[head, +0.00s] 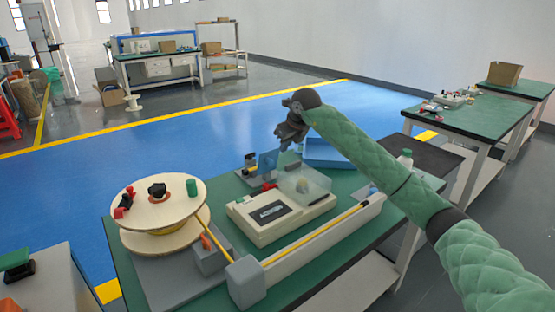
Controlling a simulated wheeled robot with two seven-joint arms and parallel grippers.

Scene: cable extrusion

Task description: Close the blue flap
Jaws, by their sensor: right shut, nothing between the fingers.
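A small upright blue panel (267,161), which looks like the blue flap, stands at the back of the green-topped bench, behind the cream machine (268,212). It appears raised; its hinge is too small to make out. My right gripper (291,146) is shut and empty. It hangs fingers down, above and slightly right of the blue panel in the picture; I cannot tell how far apart they are in depth. My left gripper is not in view.
A clear cover (305,184) sits on the machine's right side. A wooden reel (158,200) stands at left, and a long grey channel with a yellow cable (318,233) runs along the front. A blue tray (327,154) and a white bottle (405,159) are at the back right.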

